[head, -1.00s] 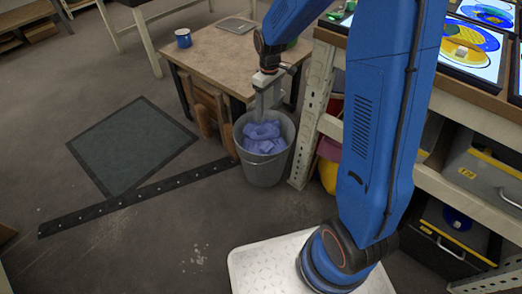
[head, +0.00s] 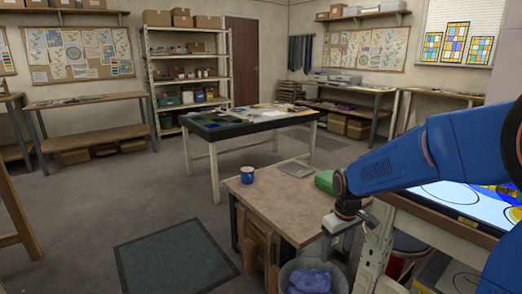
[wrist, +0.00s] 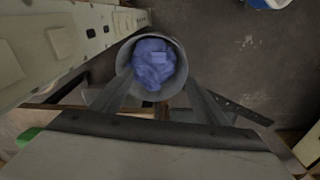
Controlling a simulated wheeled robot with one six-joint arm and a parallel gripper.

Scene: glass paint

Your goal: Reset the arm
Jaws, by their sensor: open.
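My blue arm (head: 400,165) reaches in from the right in the head view and bends down at the wrist. My gripper (head: 338,250) points down over a grey bucket (head: 286,272) at the bottom edge. In the wrist view my gripper (wrist: 157,85) has its two fingers spread apart with nothing between them. The bucket (wrist: 177,47) lies below, with crumpled blue cloth (wrist: 152,62) inside; the cloth also shows in the head view (head: 310,280).
A small wooden table (head: 275,205) with a blue mug (head: 247,174) stands beside the bucket. A light table (head: 460,195) with glowing panels is at the right. A larger worktable (head: 250,122) stands behind. Open floor with a dark mat (head: 175,257) lies left.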

